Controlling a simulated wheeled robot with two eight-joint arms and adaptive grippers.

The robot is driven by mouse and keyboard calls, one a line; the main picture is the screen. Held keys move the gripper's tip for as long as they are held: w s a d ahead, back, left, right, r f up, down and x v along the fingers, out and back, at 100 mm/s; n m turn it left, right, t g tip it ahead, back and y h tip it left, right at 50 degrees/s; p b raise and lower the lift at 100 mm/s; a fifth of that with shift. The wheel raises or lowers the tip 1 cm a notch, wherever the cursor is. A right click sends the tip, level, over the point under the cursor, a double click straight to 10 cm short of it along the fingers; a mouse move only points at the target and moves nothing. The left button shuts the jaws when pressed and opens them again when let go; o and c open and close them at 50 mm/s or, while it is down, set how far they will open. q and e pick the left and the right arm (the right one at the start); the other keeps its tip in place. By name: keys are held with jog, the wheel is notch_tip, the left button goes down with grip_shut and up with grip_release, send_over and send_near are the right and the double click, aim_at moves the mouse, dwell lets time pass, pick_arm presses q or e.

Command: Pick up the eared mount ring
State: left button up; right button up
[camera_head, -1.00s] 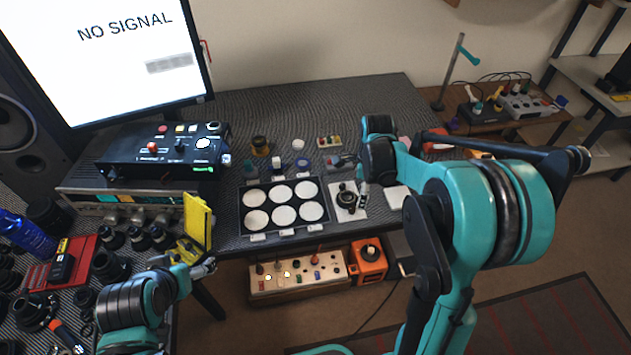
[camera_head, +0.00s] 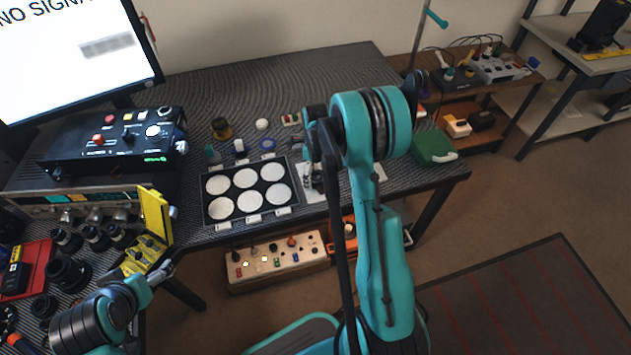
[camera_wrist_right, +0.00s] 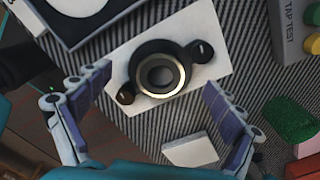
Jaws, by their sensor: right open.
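The eared mount ring (camera_wrist_right: 132,68) is black, with one ear at upper right and one at lower left. A bright metallic rim and a dark round centre show inside it. It lies on a white card (camera_wrist_right: 215,30) in the right wrist view. My right gripper (camera_wrist_right: 157,90) is open above the card, one finger on each side of the ring and apart from it. In the head view my right gripper (camera_head: 312,180) is over the card, and my arm largely hides the ring. My left gripper (camera_head: 162,272) is at lower left, near a yellow case; its jaw opening is unclear.
A black tray with white round pads (camera_head: 283,212) is just left of the card. A small white block (camera_wrist_right: 190,150), a green object (camera_wrist_right: 290,118) and a grey box labelled TAP TEST (camera_wrist_right: 295,25) are near my right gripper. Bottles and jars stand behind the tray.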

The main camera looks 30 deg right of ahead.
jog(key=shift+f, duration=0.4)
jog(key=shift+r, duration=0.15)
jog(key=shift+s, duration=0.1)
jog(key=c, duration=1.7)
jog(key=shift+a, duration=0.1)
jog(key=shift+c, duration=0.2)
